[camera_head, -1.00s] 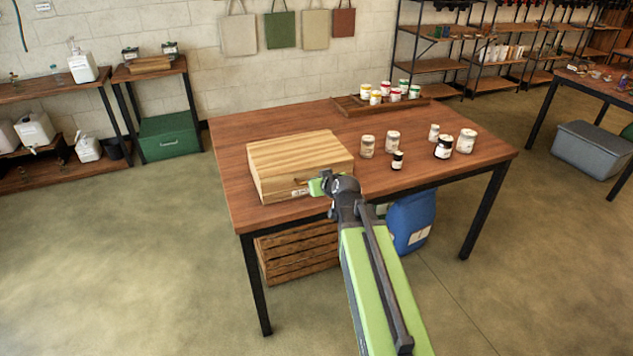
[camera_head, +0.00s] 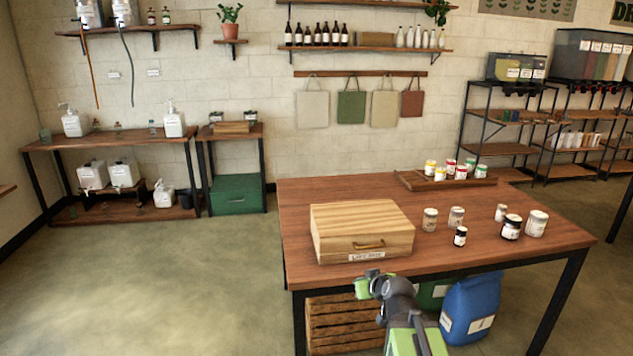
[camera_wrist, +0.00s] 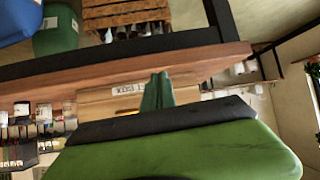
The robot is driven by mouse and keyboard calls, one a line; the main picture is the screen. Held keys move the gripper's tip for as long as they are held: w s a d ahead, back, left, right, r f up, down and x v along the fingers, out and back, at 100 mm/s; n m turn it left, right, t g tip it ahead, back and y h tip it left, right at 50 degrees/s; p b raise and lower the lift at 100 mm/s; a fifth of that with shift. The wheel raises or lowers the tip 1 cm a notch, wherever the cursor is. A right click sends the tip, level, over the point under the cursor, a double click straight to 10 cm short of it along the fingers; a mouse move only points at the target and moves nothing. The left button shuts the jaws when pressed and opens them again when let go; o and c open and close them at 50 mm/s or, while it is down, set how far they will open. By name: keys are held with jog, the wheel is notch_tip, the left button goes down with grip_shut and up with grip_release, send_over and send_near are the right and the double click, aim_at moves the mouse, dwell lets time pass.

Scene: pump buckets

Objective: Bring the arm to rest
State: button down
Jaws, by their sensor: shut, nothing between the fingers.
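My gripper (camera_head: 370,285) is at the end of my green and dark arm, low in the head view, just in front of the table's near edge. It is shut and empty. In the wrist view its green and black parts fill the lower middle, with the table edge across the top of them. A closed wooden box (camera_head: 362,232) with a front handle and a label stands on the table (camera_head: 420,257), beyond my gripper. The box and its label also show in the wrist view (camera_wrist: 100,103). My gripper appears apart from the box.
Several jars (camera_head: 511,227) stand on the table, right of the box. A tray (camera_head: 415,182) of paint jars is behind them. Under the table are a slatted crate (camera_head: 340,325), a blue container (camera_head: 468,310) and a green one. Open floor (camera_head: 150,290) lies to the left.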

jog(key=s+a+f+g, duration=0.4)
jog(key=s+f+g, duration=0.2)
jog(key=s+f, duration=0.25)
jog(key=s+d+f+m+g+h, duration=0.25)
jog(key=s+g, duration=0.25)
jog(key=s, duration=0.5)
notch_tip(320, 180, up, 14)
jog(key=p, duration=1.3)
jog(key=shift+s+d, duration=0.3)
jog(key=shift+y, duration=0.25)
